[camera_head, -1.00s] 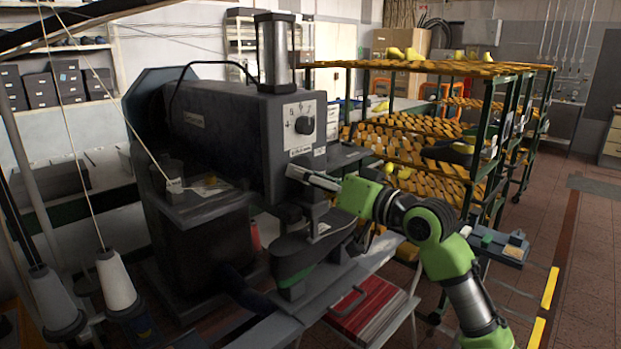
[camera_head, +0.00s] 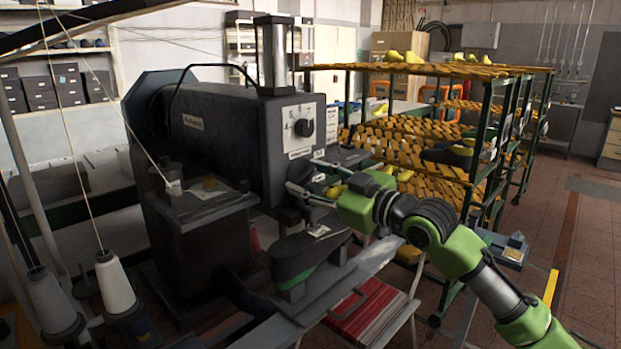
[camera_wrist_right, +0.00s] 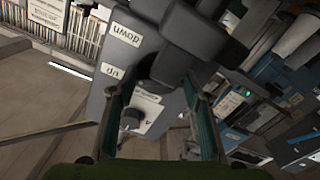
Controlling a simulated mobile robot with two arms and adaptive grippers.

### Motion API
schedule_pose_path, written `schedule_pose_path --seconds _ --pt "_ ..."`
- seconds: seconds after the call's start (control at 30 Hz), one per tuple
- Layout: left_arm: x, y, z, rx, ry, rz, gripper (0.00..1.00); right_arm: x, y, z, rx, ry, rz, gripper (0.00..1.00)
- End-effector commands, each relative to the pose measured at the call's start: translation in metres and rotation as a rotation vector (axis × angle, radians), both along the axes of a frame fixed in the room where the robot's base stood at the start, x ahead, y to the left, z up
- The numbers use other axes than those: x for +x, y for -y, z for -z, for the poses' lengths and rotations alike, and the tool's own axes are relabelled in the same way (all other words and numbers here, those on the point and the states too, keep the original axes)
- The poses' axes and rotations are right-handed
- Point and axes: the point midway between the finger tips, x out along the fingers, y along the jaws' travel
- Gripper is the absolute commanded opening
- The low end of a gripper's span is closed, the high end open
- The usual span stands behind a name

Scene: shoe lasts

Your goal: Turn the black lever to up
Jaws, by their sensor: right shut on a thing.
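The black lever (camera_wrist_right: 168,68) shows in the right wrist view as a thick dark rounded piece in front of a grey panel. Labels reading "down" (camera_wrist_right: 123,36) and "up" (camera_wrist_right: 111,71) are on that panel. My right gripper (camera_wrist_right: 158,86) has a finger on each side of the lever's near end and is shut on it. In the head view my right gripper (camera_head: 308,178) is at the front face of the dark machine (camera_head: 215,130), below its dial. My left gripper is not in view.
A dial (camera_head: 304,127) is on the machine's front, above my gripper; its knob also shows in the wrist view (camera_wrist_right: 130,119). A rack (camera_head: 490,150) of yellow shoe lasts stands behind my right arm. Thread cones (camera_head: 115,283) stand at the front left. Floor is free at the right.

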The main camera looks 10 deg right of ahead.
Motion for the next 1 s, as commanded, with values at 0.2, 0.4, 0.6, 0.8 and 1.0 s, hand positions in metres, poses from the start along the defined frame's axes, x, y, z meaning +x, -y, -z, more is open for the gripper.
schedule_pose_path --seconds 0.2,0.4,0.6,0.8,1.0 --pt "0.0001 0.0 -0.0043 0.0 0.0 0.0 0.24 0.0003 0.0008 -0.0016 -0.104 0.069 0.001 0.23" --pt "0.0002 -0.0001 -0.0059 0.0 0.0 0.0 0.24 0.0004 0.0007 -0.0014 -0.156 0.105 0.0 0.23" --pt "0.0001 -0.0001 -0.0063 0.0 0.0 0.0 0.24 0.0002 0.0005 -0.0015 -0.175 0.118 0.0 0.23" --pt "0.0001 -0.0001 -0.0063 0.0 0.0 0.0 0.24 0.0002 0.0005 -0.0015 -0.177 0.12 0.001 0.23" --pt "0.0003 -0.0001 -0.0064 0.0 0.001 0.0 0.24 0.0002 0.0005 -0.0015 -0.177 0.12 0.001 0.55"
